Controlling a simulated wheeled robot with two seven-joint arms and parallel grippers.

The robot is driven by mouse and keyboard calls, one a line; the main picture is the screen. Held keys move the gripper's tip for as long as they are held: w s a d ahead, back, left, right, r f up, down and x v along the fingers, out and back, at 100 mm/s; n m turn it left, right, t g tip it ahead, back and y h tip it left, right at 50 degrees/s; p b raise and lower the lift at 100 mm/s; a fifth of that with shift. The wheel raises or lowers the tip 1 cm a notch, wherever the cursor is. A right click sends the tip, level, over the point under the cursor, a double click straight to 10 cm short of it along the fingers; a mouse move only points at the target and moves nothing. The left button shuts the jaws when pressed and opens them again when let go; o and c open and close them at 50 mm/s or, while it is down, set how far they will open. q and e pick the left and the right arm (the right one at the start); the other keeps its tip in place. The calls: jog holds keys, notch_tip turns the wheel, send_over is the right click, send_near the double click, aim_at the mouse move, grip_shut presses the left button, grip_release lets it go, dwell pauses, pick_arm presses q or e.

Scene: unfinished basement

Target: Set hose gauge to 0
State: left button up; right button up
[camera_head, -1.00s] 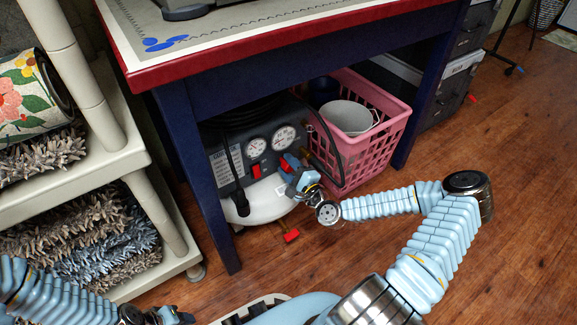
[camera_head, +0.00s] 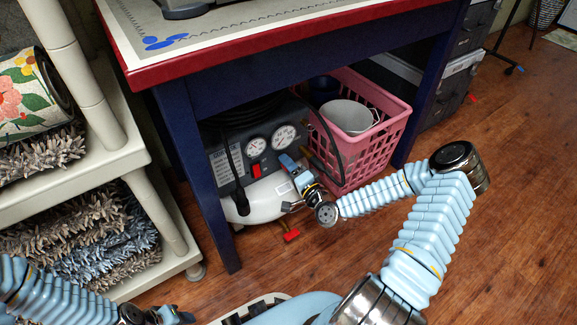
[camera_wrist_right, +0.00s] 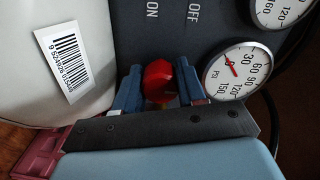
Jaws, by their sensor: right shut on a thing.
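A compressor with a white tank (camera_head: 262,203) and a dark panel stands under the table. Its panel has a left gauge (camera_head: 256,146) and a right gauge (camera_head: 284,137); a red knob (camera_head: 257,171) sits below the left one. My right gripper (camera_head: 290,163) is at the panel below the right gauge. In the right wrist view its fingers are shut on a red knob (camera_wrist_right: 159,80), which the gripper hides in the head view. My left gripper (camera_head: 174,316) is at the bottom edge, apart from the compressor.
A pink basket (camera_head: 362,150) holding a white bucket stands right of the compressor. A table leg (camera_head: 205,190) stands at its left, with the tabletop above. A beige shelf (camera_head: 80,160) is at the left. A red-handled valve (camera_head: 291,235) is low on the tank.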

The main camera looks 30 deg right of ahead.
jog(key=shift+s+a, duration=0.1)
jog(key=shift+a, duration=0.15)
jog(key=o, duration=1.1)
jog(key=shift+d, duration=0.1)
jog(key=shift+c, duration=0.2)
jog(key=s+d+p, duration=0.1)
jog(key=s, duration=1.2)
jog(key=shift+s+p, duration=0.3)
jog(key=shift+s, duration=0.05)
